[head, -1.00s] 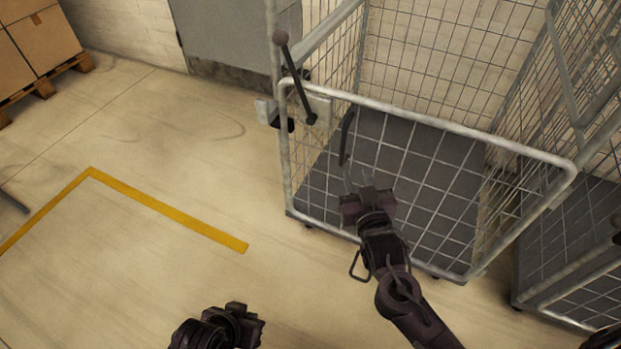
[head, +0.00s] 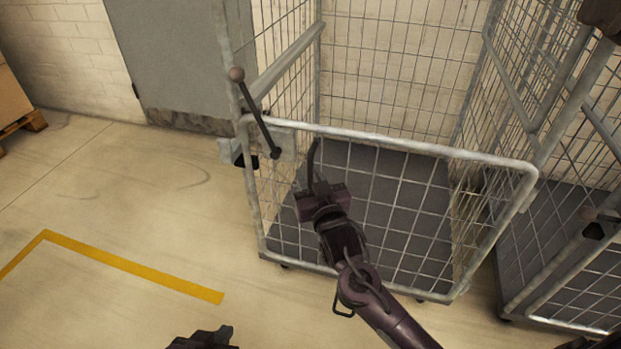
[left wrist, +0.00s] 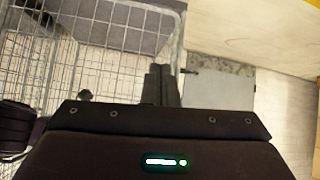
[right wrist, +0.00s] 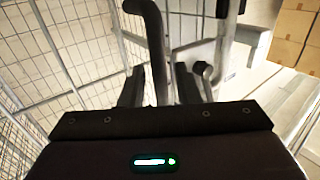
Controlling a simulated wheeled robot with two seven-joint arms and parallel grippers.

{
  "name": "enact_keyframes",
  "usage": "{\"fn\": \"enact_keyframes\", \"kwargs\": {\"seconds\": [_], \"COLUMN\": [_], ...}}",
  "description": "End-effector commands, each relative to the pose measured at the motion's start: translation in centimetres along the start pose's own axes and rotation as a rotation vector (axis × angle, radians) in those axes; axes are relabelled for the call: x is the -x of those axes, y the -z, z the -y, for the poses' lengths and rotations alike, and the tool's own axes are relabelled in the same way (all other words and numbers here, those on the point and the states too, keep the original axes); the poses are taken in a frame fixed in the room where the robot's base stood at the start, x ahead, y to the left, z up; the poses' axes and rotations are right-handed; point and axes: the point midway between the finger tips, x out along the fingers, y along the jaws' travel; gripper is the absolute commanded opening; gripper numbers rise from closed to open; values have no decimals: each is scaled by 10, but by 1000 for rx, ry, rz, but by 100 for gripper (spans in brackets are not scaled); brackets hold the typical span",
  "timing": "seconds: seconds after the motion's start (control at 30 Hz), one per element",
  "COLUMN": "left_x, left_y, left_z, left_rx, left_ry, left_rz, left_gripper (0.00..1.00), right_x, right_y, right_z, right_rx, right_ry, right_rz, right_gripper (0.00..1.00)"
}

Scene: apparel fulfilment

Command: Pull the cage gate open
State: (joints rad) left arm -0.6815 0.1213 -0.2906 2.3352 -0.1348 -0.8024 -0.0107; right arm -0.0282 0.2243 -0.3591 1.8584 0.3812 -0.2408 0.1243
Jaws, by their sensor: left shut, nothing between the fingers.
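The cage gate (head: 420,149) is a low wire-mesh panel in a grey tube frame across the cage front; it looks closed. A dark lever with round knobs (head: 257,118) sits at its upper left corner by a pale latch plate (head: 285,140). A dark curved handle bar (head: 312,160) rises in front of the gate. My right gripper (head: 318,185) is at this bar. In the right wrist view its fingers (right wrist: 160,85) stand apart on either side of the bar (right wrist: 156,45); contact is unclear. My left gripper (left wrist: 160,85) is shut and empty, low at the head view's bottom edge.
A second mesh cage (head: 570,230) stands close on the right. A grey door (head: 170,60) and pale brick wall are behind. Stacked boxes (head: 8,95) on a pallet are at far left. The floor at left, with yellow tape (head: 130,267), is clear.

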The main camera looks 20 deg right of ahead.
Motion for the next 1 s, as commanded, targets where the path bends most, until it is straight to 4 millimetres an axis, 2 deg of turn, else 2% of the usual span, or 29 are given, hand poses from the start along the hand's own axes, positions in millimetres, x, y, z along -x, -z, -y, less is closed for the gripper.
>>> {"fn": "enact_keyframes", "kwargs": {"seconds": [0.2,0.43,0.87,0.93,1.0], "left_x": [0,0,0,1,3], "left_y": [1,1,-1,-8,-25], "left_z": [0,0,0,-1,-3], "left_rx": [0,0,0,1,5], "left_ry": [0,1,1,-1,-7], "left_rz": [-3,-2,10,42,106], "left_gripper": [0,0,0,0,0], "right_x": [0,0,1,2,4], "right_y": [0,0,0,0,0], "right_z": [0,0,1,2,4], "right_rx": [0,0,0,0,0], "right_ry": [0,0,5,11,19], "right_rz": [1,1,1,2,3], "right_gripper": [29,1,0,0,0]}}
